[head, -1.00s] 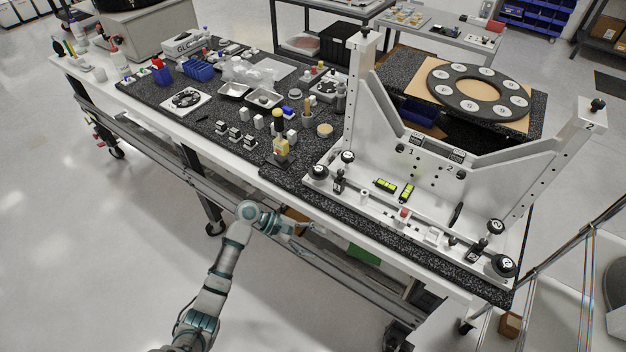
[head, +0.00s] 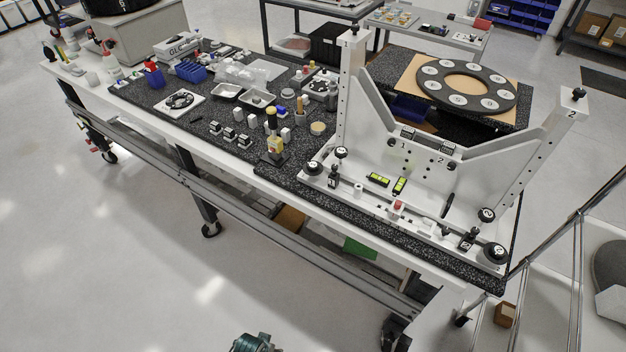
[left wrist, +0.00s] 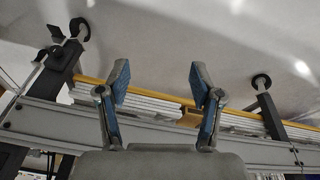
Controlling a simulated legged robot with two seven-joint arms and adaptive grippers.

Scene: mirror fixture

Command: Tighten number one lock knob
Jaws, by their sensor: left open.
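The white mirror fixture (head: 380,150) stands on the right part of the bench. Black round knobs sit on its base: two at the left end, an outer one (head: 313,168) and an inner one (head: 341,152), and two at the right end, an upper one (head: 487,214) and a larger one (head: 495,253). Their pale top markings are too small to read, so I cannot tell which is number one. My left gripper (left wrist: 160,80) is open and empty in the left wrist view, with the bench underside and floor beyond it. The right gripper is not in view.
The fixture has small black knobs on its left post top (head: 354,30) and right post top (head: 579,93). A black ring plate (head: 425,75) lies behind it. Bottles, trays and small parts crowd the bench's left part.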

